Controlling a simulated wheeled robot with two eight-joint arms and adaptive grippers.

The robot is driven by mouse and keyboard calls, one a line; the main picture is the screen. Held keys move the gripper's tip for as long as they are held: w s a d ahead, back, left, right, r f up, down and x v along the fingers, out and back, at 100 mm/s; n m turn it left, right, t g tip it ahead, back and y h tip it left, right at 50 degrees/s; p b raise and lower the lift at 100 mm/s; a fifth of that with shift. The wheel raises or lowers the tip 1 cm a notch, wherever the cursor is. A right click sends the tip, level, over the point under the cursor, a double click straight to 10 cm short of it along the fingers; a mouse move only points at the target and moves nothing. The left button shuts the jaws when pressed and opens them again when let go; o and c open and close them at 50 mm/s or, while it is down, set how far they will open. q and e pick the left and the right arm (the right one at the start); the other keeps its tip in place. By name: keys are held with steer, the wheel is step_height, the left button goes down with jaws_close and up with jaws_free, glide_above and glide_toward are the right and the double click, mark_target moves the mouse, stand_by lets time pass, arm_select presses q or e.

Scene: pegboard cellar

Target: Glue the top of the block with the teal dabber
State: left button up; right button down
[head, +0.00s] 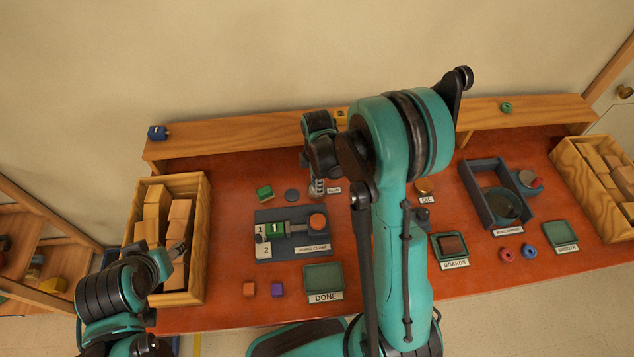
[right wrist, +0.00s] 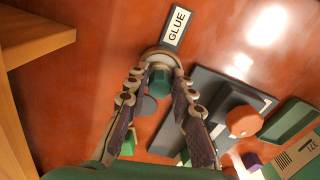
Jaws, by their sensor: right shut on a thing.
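The glue pot, a round grey cup (right wrist: 160,57), stands by its GLUE label (right wrist: 176,26). The teal dabber (right wrist: 160,82) is upright at the pot, between my right gripper's fingers. My right gripper (head: 318,181) is shut on it; its arm hides part of the table in the head view. A green block (head: 275,231) with a white mark sits in the joining clamp (head: 292,246), left of and nearer than the pot. Another green block (head: 264,194) lies behind the clamp. My left gripper (head: 178,252) is over the left crate's edge; its jaw opening is unclear.
A wooden crate of blocks (head: 202,225) stands at the left, another (head: 570,160) at the right. A DONE tray (head: 324,276), orange cube (head: 249,288) and purple cube (head: 278,289) lie in front. A wooden shelf (head: 240,131) runs along the back.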

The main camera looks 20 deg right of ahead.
steer(key=shift+r, duration=0.1)
stand_by(0.3)
steer(key=shift+r+p, duration=2.4)
steer(key=shift+r, duration=1.05)
steer(key=shift+f, duration=0.15)
